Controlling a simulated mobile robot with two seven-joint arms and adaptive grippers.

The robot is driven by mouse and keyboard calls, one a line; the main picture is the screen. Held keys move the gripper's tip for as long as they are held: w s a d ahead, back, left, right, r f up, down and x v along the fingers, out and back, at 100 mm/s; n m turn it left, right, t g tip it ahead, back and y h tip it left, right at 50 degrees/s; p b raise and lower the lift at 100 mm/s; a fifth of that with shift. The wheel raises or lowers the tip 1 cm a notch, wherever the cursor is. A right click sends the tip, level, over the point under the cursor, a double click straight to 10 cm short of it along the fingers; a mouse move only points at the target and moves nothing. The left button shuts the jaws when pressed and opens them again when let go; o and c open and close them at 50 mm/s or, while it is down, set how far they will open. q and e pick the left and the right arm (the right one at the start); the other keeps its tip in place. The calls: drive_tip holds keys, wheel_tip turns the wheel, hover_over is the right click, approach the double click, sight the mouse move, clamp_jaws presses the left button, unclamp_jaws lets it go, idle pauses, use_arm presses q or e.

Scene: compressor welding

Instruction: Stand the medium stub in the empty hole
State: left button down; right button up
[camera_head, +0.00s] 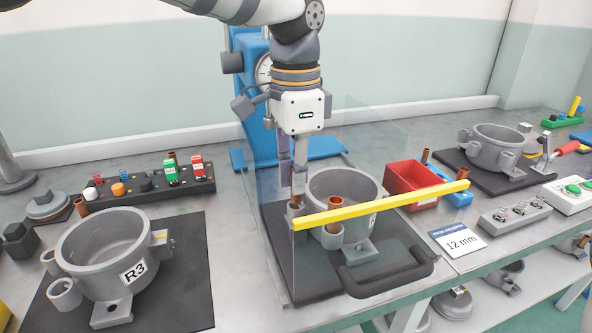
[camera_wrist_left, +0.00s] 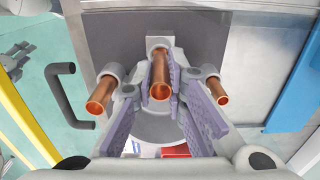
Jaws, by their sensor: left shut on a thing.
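My left gripper (camera_head: 298,188) points straight down over the left side of the middle compressor pot (camera_head: 345,184). In the left wrist view, the gripper (camera_wrist_left: 161,84) is shut on a copper stub (camera_wrist_left: 159,78), its purple pads on either side. This stub's far end is close to a grey part of the pot; I cannot tell whether it is seated in a hole. Two more copper stubs stand in ports to its left (camera_wrist_left: 101,94) and right (camera_wrist_left: 209,92). In the head view, one copper stub (camera_head: 341,203) stands in the front port. My right gripper is not in view.
A clear screen with a yellow top bar (camera_head: 385,205) stands in front of the pot. A black handle (camera_head: 388,284) lies at the front. Pot R3 (camera_head: 105,255) is at left, a red bin (camera_head: 411,183) at right, and a blue press (camera_head: 247,120) behind.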

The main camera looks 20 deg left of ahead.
use_arm(q)
drive_tip(key=shift+f, duration=0.85)
drive_tip(key=c, duration=1.5)
unclamp_jaws()
drive_tip(key=shift+c, duration=0.2)
wheel_tip(320, 180, up, 12)
drive_tip(key=shift+r, duration=0.1)
